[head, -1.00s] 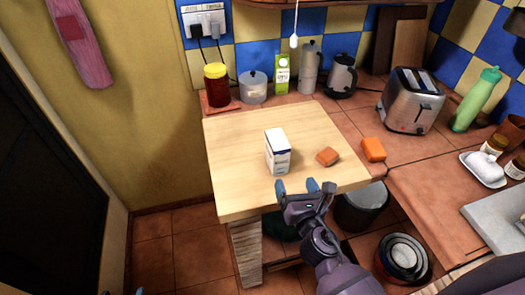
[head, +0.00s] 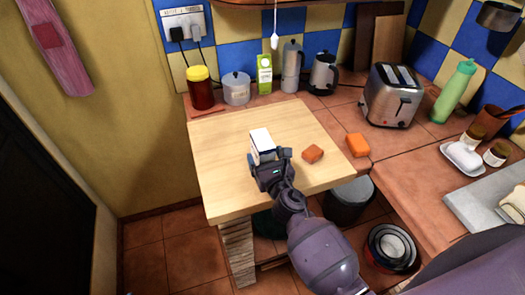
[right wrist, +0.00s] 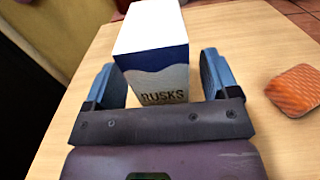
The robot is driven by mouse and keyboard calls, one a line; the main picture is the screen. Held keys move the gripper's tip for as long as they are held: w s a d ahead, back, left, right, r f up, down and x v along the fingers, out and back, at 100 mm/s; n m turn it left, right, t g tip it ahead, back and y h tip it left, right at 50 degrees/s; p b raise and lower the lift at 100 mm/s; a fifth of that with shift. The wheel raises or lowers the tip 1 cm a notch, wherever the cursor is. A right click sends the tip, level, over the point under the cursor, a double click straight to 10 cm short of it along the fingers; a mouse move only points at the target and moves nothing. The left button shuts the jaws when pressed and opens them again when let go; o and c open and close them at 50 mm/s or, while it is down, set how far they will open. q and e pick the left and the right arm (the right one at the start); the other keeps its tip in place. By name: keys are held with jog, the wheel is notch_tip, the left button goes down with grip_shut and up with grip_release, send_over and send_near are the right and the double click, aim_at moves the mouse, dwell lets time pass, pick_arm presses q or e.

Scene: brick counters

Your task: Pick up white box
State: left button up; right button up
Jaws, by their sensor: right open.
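The white box (head: 261,140) stands upright on the wooden board (head: 224,185). In the right wrist view the white box (right wrist: 152,50) has a blue band and the word RUSKS on its near face. My right gripper (head: 267,160) is at the near side of the box and hides its lower part in the head view. In the right wrist view my right gripper (right wrist: 160,82) is open, with one blue finger on each side of the box's near end. A gap shows at the right finger; contact at the left one is hard to tell. My left gripper is not in view.
An orange block (head: 312,153) lies on the board right of the box, and an orange sponge-like block (head: 357,145) lies on the tiled counter. A red jar (head: 201,90), a lidded pot (head: 236,88), a green carton (head: 264,73) and a toaster (head: 392,95) stand behind. The board's left half is clear.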

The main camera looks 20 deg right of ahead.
jog(key=shift+w, duration=1.35)
jog(key=c, duration=1)
jog(key=shift+c, duration=0.2)
